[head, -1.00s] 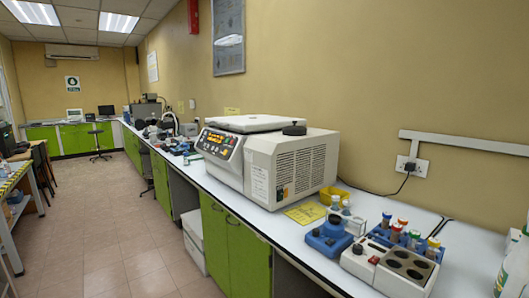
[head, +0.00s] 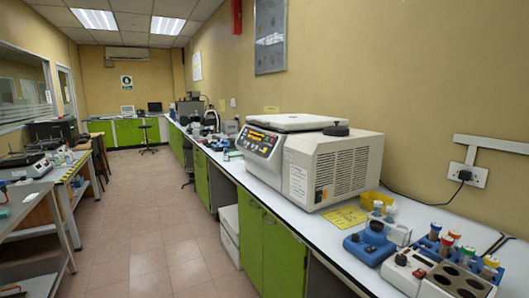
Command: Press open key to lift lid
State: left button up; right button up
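A white and grey centrifuge (head: 312,162) stands on the long white bench to the right of the picture's middle. Its lid (head: 292,122) looks shut, with a dark round knob at its right end. Its control panel (head: 259,141), with a lit orange display and several keys, faces left; the single keys are too small to read, so I cannot tell which is the open key. Neither of my grippers shows in the head view.
The bench (head: 335,222) has green cupboards (head: 268,245) below. Right of the centrifuge are a yellow notice (head: 343,216), a yellow tray (head: 375,201), a blue device (head: 369,246) and a tube block (head: 455,280). Tiled floor (head: 150,225) is open on the left, beside metal tables (head: 60,215).

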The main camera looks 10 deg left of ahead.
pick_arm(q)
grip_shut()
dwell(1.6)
